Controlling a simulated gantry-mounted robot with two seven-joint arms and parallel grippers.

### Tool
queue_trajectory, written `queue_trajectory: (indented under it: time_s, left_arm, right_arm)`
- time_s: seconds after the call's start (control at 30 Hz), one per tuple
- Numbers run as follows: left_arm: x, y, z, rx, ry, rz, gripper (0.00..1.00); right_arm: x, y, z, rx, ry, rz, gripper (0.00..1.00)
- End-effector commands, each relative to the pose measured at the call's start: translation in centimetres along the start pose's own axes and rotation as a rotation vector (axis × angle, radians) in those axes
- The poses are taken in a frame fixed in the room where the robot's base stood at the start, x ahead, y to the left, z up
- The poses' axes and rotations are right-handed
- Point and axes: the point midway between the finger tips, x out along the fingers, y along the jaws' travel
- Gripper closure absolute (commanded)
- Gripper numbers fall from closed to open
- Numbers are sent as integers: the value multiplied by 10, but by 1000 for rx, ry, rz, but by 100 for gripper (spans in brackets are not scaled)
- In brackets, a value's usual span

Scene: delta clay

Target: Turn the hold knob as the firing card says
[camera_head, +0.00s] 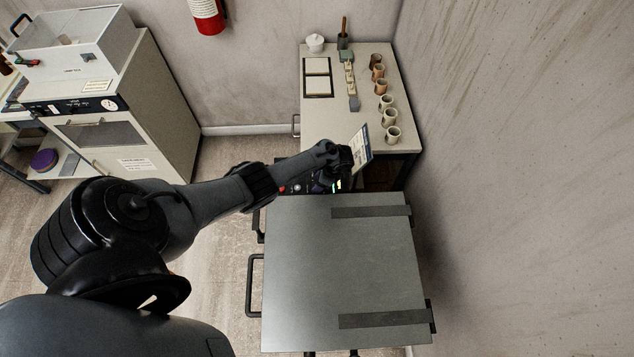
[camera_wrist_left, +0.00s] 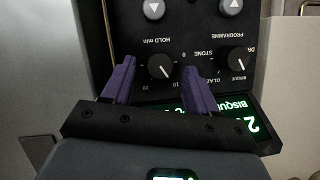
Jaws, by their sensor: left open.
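The hold knob (camera_wrist_left: 161,66) is a round black knob with a white pointer line, under the upside-down label "HOLD min" in the left wrist view. Its line slants to the lower right in that view. My left gripper (camera_head: 337,172) is at the control panel (camera_head: 303,186). In the left wrist view its purple fingers are open, one on each side of the hold knob; I cannot tell whether they touch it. A tilted card with a blue edge (camera_head: 362,148), probably the firing card, stands behind the gripper, too small to read. My right gripper is not in view.
The programme knob (camera_wrist_left: 238,60) is right of the hold knob, with two arrow buttons (camera_wrist_left: 154,9) above. A green display (camera_wrist_left: 238,118) reading "BISQUE" is partly hidden. The grey kiln lid (camera_head: 335,265) is in front; a table with several cups (camera_head: 387,103) stands behind.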

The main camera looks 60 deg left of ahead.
Motion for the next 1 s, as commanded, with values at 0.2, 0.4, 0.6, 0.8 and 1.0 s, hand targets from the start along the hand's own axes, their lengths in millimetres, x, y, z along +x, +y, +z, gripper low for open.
queue_trajectory:
  time_s: [0.2, 0.4, 0.6, 0.8, 1.0]
  left_arm:
    - [-42, 0, 1, 1, 3, -3, 42]
    - [-71, 1, 0, 2, 1, 0, 42]
    - [-86, 0, 0, 0, 1, 0, 42]
    - [-89, 0, 0, 1, 0, 0, 42]
    - [-89, 0, 0, 1, 0, 0, 42]
  right_arm:
    - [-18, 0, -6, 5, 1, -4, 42]
    - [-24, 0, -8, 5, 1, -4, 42]
    - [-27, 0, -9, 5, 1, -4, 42]
    - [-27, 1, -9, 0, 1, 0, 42]
    - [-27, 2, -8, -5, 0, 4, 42]
